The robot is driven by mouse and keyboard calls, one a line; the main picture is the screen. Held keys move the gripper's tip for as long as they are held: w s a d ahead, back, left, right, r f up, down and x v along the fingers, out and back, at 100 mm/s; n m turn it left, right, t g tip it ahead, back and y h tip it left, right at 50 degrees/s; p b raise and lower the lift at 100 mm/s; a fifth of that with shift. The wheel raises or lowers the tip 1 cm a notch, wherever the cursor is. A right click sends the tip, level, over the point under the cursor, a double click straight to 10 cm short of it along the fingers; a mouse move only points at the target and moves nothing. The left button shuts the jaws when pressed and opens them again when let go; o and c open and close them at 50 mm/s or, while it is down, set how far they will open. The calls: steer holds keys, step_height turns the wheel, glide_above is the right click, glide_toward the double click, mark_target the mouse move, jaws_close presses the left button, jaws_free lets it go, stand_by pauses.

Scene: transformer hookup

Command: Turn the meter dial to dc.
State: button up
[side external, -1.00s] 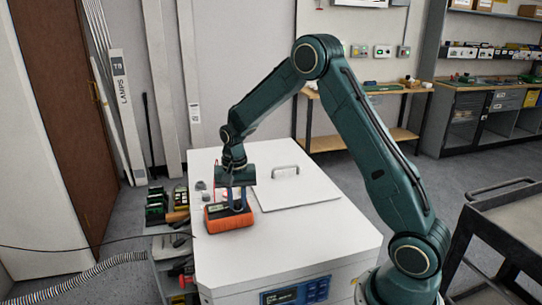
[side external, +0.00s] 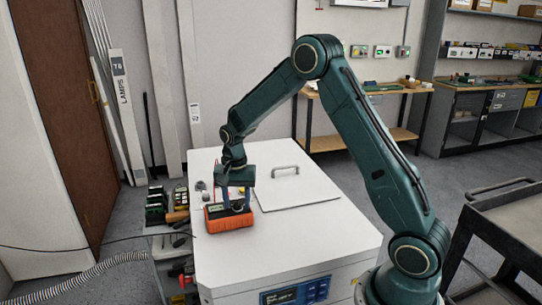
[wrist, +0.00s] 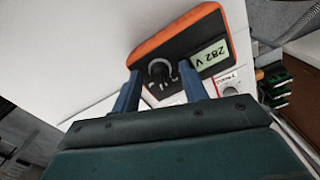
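The orange meter (side external: 229,223) lies on the white cabinet top in the side external view. A gap shows between the dial and each finger. In the side external view my gripper (side external: 235,205) is low, at the meter's face.
The white cabinet top (side external: 320,235) has free room in front and to the right. A hatch with a handle (side external: 285,171) lies behind the meter. Small knobs (side external: 201,186) and a red lead stand near the back left. A lower shelf with green parts (side external: 156,205) is at the left.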

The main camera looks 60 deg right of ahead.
mark_target(237, 201)
steer(key=shift+r, duration=0.15)
step_height(237, 201, up, 14)
steer(key=shift+f, duration=0.2)
stand_by(0.6)
steer(key=shift+s, duration=0.1)
steer(key=s+a+r+n+t, duration=0.3)
steer(key=s+a+r+n, duration=0.35)
steer(key=s+r, duration=0.4)
steer(key=s+a+f+n+t, duration=0.1)
steer(key=s+a+f+n, duration=0.1)
steer(key=s, duration=0.6)
steer(key=s+a+f+n+t, duration=0.1)
steer(key=s+n, duration=0.3)
steer(key=s, duration=0.5)
steer(key=shift+s+a+f+t, duration=0.25)
steer(key=shift+a+f+t, duration=0.1)
steer(key=shift+a, duration=0.45)
